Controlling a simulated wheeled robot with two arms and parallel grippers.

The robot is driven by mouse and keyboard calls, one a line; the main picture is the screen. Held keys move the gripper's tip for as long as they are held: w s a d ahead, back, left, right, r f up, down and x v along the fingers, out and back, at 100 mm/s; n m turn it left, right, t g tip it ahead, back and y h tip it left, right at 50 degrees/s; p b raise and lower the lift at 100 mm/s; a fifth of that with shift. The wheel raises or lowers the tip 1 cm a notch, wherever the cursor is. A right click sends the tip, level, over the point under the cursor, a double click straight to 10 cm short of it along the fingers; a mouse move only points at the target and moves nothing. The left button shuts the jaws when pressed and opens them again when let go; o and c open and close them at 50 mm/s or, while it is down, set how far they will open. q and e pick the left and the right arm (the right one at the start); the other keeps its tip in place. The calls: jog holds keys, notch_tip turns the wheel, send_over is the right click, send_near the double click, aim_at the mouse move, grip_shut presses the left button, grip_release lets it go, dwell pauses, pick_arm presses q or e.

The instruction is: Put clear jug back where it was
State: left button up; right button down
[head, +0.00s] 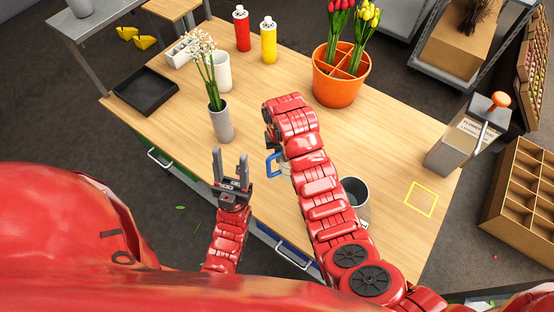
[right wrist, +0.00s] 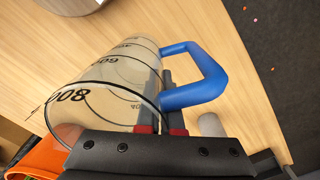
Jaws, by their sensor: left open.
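The clear jug has a blue handle (head: 273,165) and black volume marks. In the head view its body is mostly hidden under my right arm. In the right wrist view the clear jug (right wrist: 105,75) fills the upper left, its marked wall close to the camera. My right gripper (right wrist: 162,115) has its fingers close together at the jug's wall beside the handle, shut on it. Whether the jug touches the table is hidden. My left gripper (head: 231,165) is open and empty at the table's front edge. A yellow square outline (head: 421,198) lies bare on the table at the right.
A grey pot (head: 355,190) stands between my right arm and the yellow outline. A dispenser (head: 468,138) stands at the right edge. An orange pot (head: 336,88) with tulips, red (head: 242,30) and yellow bottles (head: 268,42), a grey vase (head: 221,122) and a black tray (head: 147,91) stand farther back.

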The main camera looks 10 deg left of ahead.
jog(key=s+d+f+n+p, duration=0.1)
jog(key=s+d+n+p, duration=0.25)
jog(key=s, duration=0.55)
jog(key=w+a+f+b, duration=0.2)
jog(key=w+a+b, duration=0.6)
jog(key=w+b, duration=0.5)
jog(key=shift+a+n+b, duration=0.15)
jog(key=shift+n+b, duration=0.2)
jog(key=shift+b, duration=0.45)
notch_tip(320, 180, down, 3)
jog(key=shift+w+f+p, duration=0.15)
jog(key=shift+f+p, duration=0.05)
jog(key=shift+p, duration=0.85)
